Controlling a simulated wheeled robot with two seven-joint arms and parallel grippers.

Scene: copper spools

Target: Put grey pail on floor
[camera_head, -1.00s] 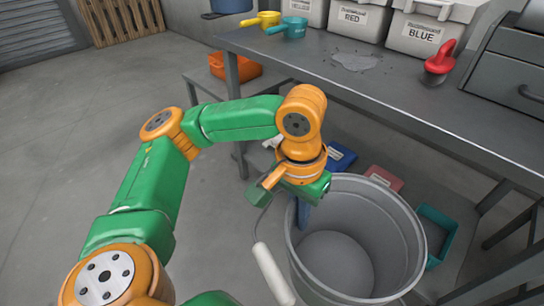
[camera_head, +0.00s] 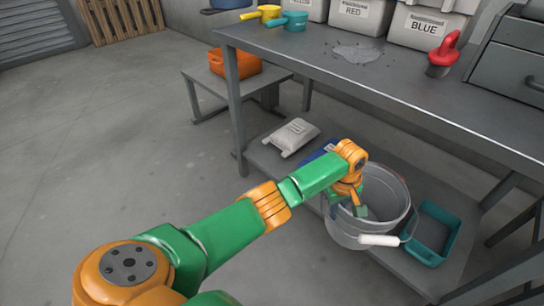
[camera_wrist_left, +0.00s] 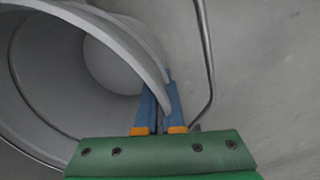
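The grey pail (camera_head: 403,205) is upright, low down by the front of the bench's lower shelf, with its wire handle and white grip (camera_head: 379,240) hanging on the near side. It also fills the left of the left wrist view (camera_wrist_left: 40,70). My left gripper (camera_head: 336,205) is at the pail's rim. In the wrist view its blue fingers (camera_wrist_left: 160,108) sit on both sides of the rim wall and pinch it. The pail's base is hidden, so I cannot tell whether it touches the floor. My right gripper is not in view.
The workbench (camera_head: 400,85) stands on the right, with a lower shelf (camera_head: 265,155) holding a white bag (camera_head: 292,136) and a teal bin (camera_head: 430,250) close to the pail. An orange bin (camera_head: 236,64) sits on a low stand behind. Open floor (camera_head: 130,150) lies left.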

